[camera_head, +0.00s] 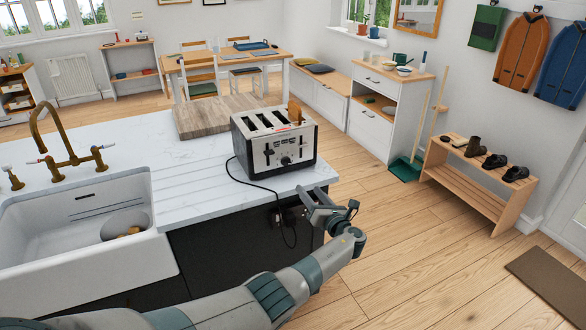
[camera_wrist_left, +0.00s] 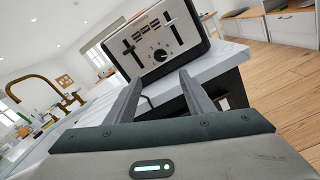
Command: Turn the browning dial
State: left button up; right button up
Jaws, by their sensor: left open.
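The toaster (camera_head: 272,140) is silver and black and stands on the white counter near its right end. Its front faces me, with two black levers and a round black browning dial (camera_head: 286,161) low on that face. The dial also shows in the left wrist view (camera_wrist_left: 160,55), between the two levers. A slice of bread (camera_head: 295,110) sticks up from a slot at the right. My left gripper (camera_head: 325,200) is open and empty, in front of the counter's edge and apart from the toaster. In the left wrist view its fingers point toward the toaster's front. My right gripper is not in view.
The white counter (camera_head: 190,190) has a sink (camera_head: 80,215) and brass tap (camera_head: 65,150) at the left and a wooden board (camera_head: 205,115) behind the toaster. A black cord runs from the toaster down to the counter's dark front. Open wooden floor (camera_head: 390,240) lies to the right.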

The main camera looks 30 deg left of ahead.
aim_at(284, 160)
jog(key=i+j, duration=0.15)
jog(key=j, duration=0.25)
jog(key=i+j, duration=0.1)
jog(key=j, duration=0.25)
jog(key=i+j, duration=0.15)
jog(key=j, duration=0.25)
